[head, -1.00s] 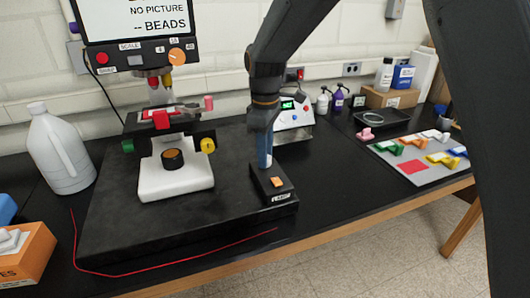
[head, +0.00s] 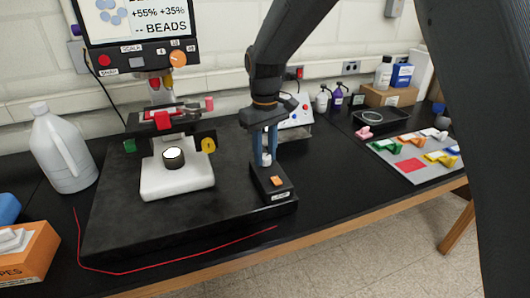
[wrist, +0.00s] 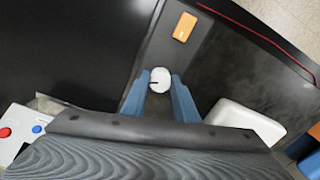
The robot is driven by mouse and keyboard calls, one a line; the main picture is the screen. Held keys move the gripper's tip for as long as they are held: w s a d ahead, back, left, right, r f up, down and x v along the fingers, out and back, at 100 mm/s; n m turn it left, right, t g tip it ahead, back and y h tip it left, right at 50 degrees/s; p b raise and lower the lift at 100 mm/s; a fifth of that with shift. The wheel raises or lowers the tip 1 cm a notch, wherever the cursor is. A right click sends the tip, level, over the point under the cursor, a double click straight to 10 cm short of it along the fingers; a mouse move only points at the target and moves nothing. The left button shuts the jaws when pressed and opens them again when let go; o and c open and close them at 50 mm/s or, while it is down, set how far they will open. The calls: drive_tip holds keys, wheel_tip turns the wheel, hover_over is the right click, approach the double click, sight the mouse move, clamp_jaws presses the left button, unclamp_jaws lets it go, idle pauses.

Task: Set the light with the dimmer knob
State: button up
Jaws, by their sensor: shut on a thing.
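The dimmer knob (head: 267,160) is a small white knob on a black control box (head: 284,192) with an orange switch (head: 277,181). In the wrist view the knob (wrist: 160,78) has a dark mark on its left side. My gripper (head: 266,154) points down over the box, and its two blue fingers are shut on the knob; the fingertips (wrist: 160,88) sit on either side of it. The light (head: 173,155) in the white microscope base glows white. The screen (head: 135,18) above shows blue beads, "+55% +35%" and "-- BEADS".
The microscope stage (head: 165,121) stands left of my gripper, with green and yellow knobs. A white jug (head: 62,150) stands at the left. A tray of colored parts (head: 385,153) lies at the right.

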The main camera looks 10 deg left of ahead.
sight(265, 156)
idle(0.4)
drive_tip(key=o, duration=1.1)
drive_tip(key=shift+c, duration=0.2)
drive_tip(key=shift+r+b, duration=1.3)
drive_tip(key=shift+r, duration=2.65)
